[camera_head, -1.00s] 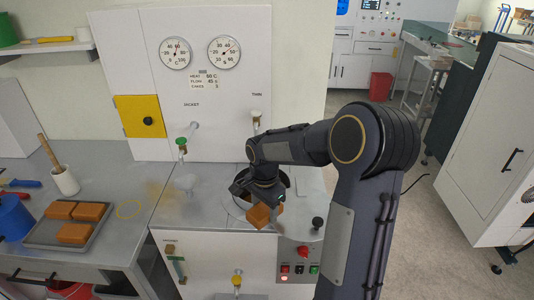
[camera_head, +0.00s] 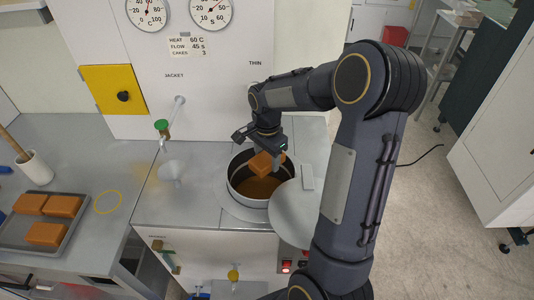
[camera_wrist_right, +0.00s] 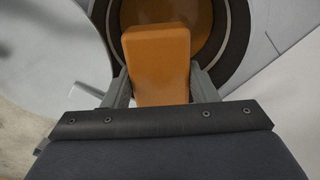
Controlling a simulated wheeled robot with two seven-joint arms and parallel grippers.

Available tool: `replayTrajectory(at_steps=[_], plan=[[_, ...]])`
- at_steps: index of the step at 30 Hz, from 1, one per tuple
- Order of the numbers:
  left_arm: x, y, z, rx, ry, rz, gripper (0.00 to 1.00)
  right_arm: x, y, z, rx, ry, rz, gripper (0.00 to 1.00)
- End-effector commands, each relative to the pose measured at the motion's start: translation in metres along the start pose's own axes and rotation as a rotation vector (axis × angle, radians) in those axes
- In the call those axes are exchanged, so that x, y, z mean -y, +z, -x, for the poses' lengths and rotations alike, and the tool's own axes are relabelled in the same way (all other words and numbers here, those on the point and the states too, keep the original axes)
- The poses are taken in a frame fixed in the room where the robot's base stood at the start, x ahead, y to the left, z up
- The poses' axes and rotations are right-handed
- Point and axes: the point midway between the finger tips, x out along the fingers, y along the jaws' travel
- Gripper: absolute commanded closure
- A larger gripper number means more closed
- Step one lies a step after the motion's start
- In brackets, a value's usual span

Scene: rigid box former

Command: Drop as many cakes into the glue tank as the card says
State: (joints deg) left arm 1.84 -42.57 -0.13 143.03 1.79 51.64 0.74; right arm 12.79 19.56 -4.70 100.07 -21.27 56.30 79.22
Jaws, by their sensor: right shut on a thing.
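The glue tank (camera_head: 236,186) is a round open well in the metal counter with brown glue inside. My right gripper (camera_head: 268,158) is shut on an orange-brown cake (camera_head: 262,166), held over the tank's opening. In the right wrist view the cake (camera_wrist_right: 158,62) sits between the two fingers (camera_wrist_right: 160,88), with the tank's dark rim and glue behind it. The card (camera_head: 188,46) on the white panel reads heat 60 C, flow 45 s, cakes 3. A tray (camera_head: 72,238) at the left holds three more cakes (camera_head: 62,205). My left gripper is not in view.
A round grey lid (camera_head: 296,212) lies beside the tank on the right. A yellow ring (camera_head: 108,202) marks the counter near the tray.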

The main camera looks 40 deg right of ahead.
Motion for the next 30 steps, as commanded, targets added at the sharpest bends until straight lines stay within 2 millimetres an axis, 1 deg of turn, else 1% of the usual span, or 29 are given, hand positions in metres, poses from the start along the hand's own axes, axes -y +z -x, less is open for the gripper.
replayTrajectory(at_steps=[1, 7, 11, 18, 19, 24, 30], plan=[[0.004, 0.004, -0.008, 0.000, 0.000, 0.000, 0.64, 0.000, 0.000, -0.011, 0.000, 0.000, 0.000, 0.77], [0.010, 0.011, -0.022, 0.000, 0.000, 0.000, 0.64, 0.001, 0.000, -0.033, 0.000, -0.002, 0.001, 0.77], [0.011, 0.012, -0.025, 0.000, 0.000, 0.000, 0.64, 0.001, 0.000, -0.038, 0.000, -0.002, 0.000, 0.77], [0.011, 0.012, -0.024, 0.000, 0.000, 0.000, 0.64, 0.001, 0.000, -0.038, 0.000, -0.002, 0.000, 0.77], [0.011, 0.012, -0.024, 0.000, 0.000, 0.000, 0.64, 0.001, 0.000, -0.038, 0.000, -0.002, 0.000, 0.45], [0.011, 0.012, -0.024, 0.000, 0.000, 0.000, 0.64, 0.001, 0.000, -0.038, 0.000, -0.002, 0.000, 0.23], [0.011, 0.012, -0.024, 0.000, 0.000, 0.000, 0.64, 0.000, 0.000, -0.038, 0.000, -0.001, 0.000, 0.22]])
